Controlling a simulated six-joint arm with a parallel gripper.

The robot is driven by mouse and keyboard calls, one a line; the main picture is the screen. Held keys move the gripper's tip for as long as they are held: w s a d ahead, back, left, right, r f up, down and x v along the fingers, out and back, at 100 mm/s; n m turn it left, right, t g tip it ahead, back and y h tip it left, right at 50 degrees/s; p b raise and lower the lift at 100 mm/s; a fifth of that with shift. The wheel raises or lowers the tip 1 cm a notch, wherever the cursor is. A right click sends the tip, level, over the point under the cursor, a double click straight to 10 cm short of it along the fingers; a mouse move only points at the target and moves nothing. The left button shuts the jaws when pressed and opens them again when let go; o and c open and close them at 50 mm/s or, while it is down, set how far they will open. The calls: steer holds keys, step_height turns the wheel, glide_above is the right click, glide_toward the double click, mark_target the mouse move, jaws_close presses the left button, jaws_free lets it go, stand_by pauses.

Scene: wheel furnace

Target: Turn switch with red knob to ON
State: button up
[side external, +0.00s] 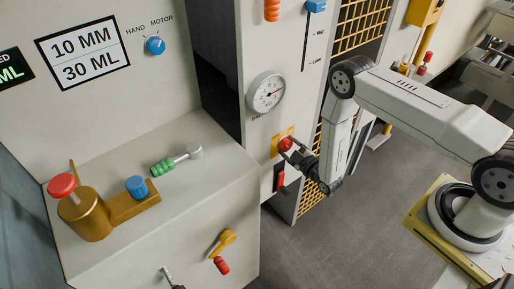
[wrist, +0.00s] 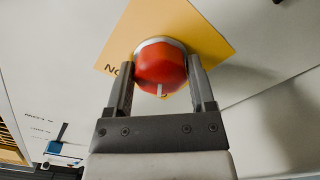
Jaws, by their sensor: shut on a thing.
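The red knob (wrist: 160,66) sits on a yellow plate (wrist: 195,22) on the cabinet front. A short white pointer line on the knob points toward my gripper in the wrist view. Lettering on the plate shows only in part, beginning "NO"; the rest is hidden behind the knob and gripper. My gripper (wrist: 161,85) has one finger on each side of the knob and is shut on it. In the side external view the red knob (side external: 286,144) is at the tip of my gripper (side external: 290,150), below the round gauge.
A round gauge (side external: 267,92) is above the knob, and a red handle (side external: 280,180) is just below it. A yellow grille (side external: 358,28) is to the right. A bench with a green handle (side external: 163,168) and a red-topped brass part (side external: 84,213) stands at left.

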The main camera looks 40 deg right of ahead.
steer(key=shift+m, duration=0.5)
steer(key=m, duration=0.2)
steer(key=shift+m, duration=0.3)
steer(key=m, duration=0.3)
steer(key=shift+a+m, duration=0.1)
steer(key=shift+m, duration=0.2)
steer(key=m, duration=0.6)
steer(key=shift+s+m, duration=0.1)
steer(key=shift+m, duration=0.3)
steer(key=shift+f, duration=0.1)
steer(key=o, duration=1.2)
steer(key=s, duration=0.7)
steer(key=shift+s, duration=0.4)
